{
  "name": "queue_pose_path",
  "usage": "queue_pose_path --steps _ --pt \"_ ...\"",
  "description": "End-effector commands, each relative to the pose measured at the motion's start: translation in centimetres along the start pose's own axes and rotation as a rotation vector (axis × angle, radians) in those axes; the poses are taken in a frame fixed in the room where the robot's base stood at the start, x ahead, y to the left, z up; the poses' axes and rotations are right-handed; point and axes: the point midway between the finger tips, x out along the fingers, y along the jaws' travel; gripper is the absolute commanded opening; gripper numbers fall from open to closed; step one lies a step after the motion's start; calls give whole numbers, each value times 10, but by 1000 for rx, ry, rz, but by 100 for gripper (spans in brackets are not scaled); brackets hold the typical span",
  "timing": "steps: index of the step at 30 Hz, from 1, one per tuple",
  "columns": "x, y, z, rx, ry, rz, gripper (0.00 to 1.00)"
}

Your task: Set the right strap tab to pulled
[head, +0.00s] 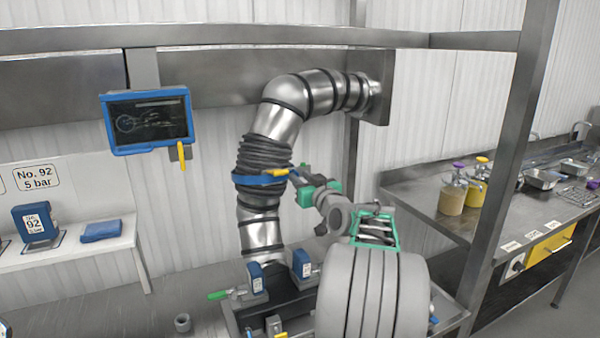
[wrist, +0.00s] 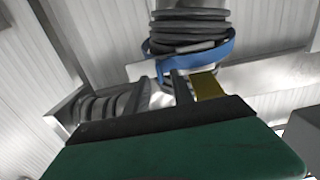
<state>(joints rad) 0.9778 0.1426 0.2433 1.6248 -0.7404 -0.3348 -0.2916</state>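A yellow tab (head: 277,173) sticks out at the strap's right side. In the wrist view, the strap (wrist: 215,52) crosses the top middle and the yellow tab (wrist: 208,85) hangs below it. My gripper (head: 297,176) is right beside the tab in the head view. In the wrist view, its two dark fingers (wrist: 162,92) stand apart with nothing held between them. The tab shows just right of the right finger; whether they touch I cannot tell. The tab's lower end is hidden behind the gripper body.
The steel pipe (head: 282,125) bends up to the wall at the right. A blue-framed screen (head: 148,120) hangs left. A steel counter (head: 420,190) with bottles stands right, behind a frame post (head: 512,150).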

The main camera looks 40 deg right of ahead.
Motion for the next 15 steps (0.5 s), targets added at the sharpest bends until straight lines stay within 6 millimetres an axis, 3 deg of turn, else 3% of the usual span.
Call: queue_pose_path --steps 3,10,15 --pt "10 -1 -1 0 1 -1 29" --pt "10 -1 0 0 0 -1 29" --pt "10 -1 0 0 0 -1 15"
